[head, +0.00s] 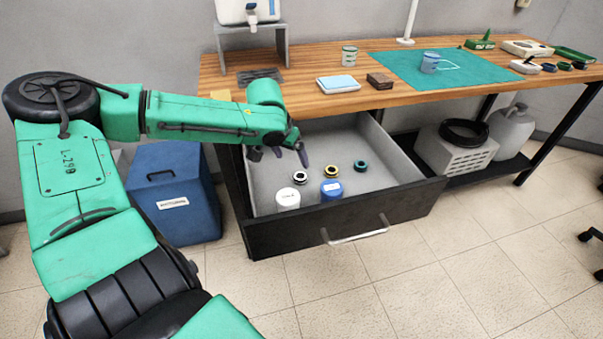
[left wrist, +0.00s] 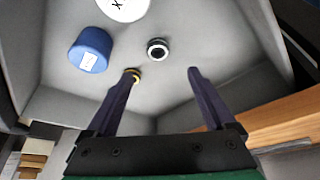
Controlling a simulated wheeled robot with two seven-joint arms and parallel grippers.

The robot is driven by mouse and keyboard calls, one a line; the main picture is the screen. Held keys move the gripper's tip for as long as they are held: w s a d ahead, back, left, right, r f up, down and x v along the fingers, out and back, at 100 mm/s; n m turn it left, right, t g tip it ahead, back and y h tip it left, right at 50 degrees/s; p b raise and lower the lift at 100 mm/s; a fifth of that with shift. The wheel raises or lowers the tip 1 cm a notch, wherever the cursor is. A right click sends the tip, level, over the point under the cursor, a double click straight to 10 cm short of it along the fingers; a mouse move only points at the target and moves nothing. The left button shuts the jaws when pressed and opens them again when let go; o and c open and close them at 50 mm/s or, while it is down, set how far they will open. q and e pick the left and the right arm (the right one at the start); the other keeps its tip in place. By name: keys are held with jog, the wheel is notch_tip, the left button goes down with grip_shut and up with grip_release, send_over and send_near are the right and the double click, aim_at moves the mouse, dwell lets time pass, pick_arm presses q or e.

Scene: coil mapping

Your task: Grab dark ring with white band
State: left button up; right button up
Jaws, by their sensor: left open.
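The dark ring with a white band (head: 300,177) lies on the floor of the open drawer (head: 409,160), behind the white-lidded jar. In the left wrist view the ring (left wrist: 157,48) lies just beyond the fingertips, roughly midway between them. My left gripper (head: 279,157) is open and empty, with its fingers over the back left part of the drawer. The left wrist view shows both fingers (left wrist: 163,77) spread apart, not touching the ring. My right gripper is not in view.
A yellow-banded ring (head: 332,169) and a teal-banded ring (head: 361,166) lie to the right. The yellow one is partly behind a finger in the left wrist view. A white jar (head: 287,200) and blue jar (head: 331,190) stand near the drawer front. The wooden tabletop (head: 300,99) overhangs behind.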

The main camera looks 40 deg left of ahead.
pick_arm(q)
jog(key=b, duration=0.1)
send_over(299, 174)
jog(key=s+d, duration=0.1)
jog(key=s, duration=0.2)
notch_tip(299, 174, down, 5)
jog(key=shift+w+f, duration=0.1)
jog(key=b+x, duration=0.1)
jog(key=x, duration=0.3)
jog(key=shift+d+f, duration=0.15)
jog(key=shift+f+b, duration=0.25)
jog(key=shift+b, duration=0.05)
jog(key=shift+r, duration=0.1)
jog(key=c, duration=0.4)
grip_shut()
